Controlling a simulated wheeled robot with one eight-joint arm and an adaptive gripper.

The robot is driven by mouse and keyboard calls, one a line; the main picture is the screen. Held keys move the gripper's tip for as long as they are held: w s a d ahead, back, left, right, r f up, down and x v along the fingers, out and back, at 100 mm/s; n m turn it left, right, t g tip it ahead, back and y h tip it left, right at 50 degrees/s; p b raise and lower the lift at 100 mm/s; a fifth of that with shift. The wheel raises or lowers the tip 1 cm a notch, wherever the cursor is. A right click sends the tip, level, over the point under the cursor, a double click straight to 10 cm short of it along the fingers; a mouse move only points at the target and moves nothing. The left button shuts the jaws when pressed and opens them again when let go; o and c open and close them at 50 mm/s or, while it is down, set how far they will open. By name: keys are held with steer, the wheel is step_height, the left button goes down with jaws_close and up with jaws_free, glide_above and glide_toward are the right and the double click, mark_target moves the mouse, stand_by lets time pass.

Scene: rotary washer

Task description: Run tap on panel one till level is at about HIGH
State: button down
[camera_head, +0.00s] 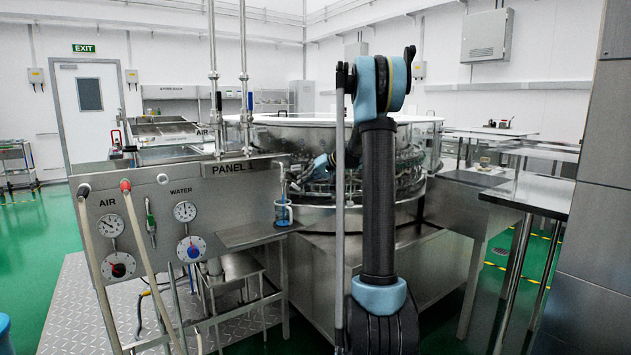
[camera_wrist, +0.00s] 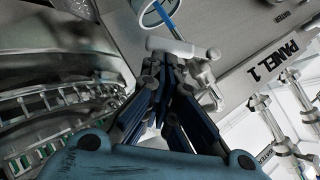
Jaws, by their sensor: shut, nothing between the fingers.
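Panel one (camera_head: 220,190) is a steel panel at the left in the head view; its label also shows in the wrist view (camera_wrist: 283,58). A tap (camera_head: 281,182) is at its right end. In the wrist view the tap (camera_wrist: 203,72) has a pale lever (camera_wrist: 168,46). My gripper (camera_head: 302,178) is shut and empty beside the tap. In the wrist view my gripper's fingertips (camera_wrist: 168,62) are close to the lever; I cannot tell if they touch. A clear container with blue in it (camera_head: 283,212) stands below the tap; its rim shows in the wrist view (camera_wrist: 146,18). Its level is unreadable.
The round washer (camera_head: 330,205) stands right behind the gripper. The panel carries an air gauge (camera_head: 111,226), a water gauge (camera_head: 185,211) and two knobs. Hoses hang at the left front. A steel table (camera_head: 540,193) is at the right.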

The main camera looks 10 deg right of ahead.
step_height(320, 180, down, 2)
steer(key=shift+s+a+f+m+y, duration=0.1)
steer(key=shift+f+m+y, duration=0.1)
steer(key=shift+m+y, duration=0.65)
steer(key=shift+a+f, duration=0.1)
steer(key=s+d+r, duration=0.1)
steer(key=d+r, duration=0.4)
steer(key=d, duration=0.6)
steer(key=shift+s+d+r, duration=0.3)
steer(key=shift+d+r, duration=0.05)
stand_by(5.5)
